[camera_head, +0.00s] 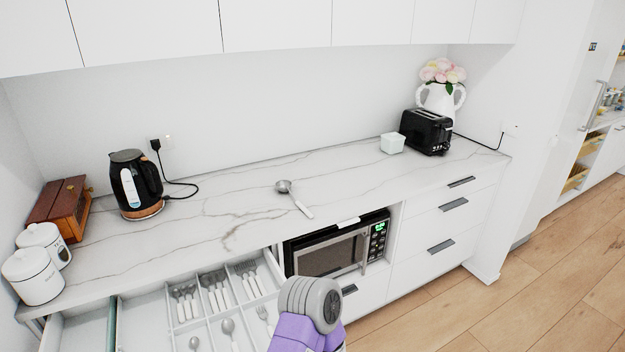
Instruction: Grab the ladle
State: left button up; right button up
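The ladle (294,198) lies on the white marble-patterned counter (345,190), near the middle of the picture. Its round metal bowl is at the upper left end and its pale handle points down and right toward the counter's front edge. Nothing touches it. A grey and purple part of my own arm shows at the bottom centre, in front of and below the ladle in the picture. No fingers show on it. Neither gripper is in view.
An open cutlery drawer (157,312) juts out at the lower left. A microwave (325,255) sits below the counter. A kettle (128,190) and white canisters stand left, a toaster (425,133) and white container (392,143) right. The counter around the ladle is clear.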

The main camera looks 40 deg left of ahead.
aim_at(283, 186)
jog(key=i, duration=2.4)
jog(key=u, duration=2.8)
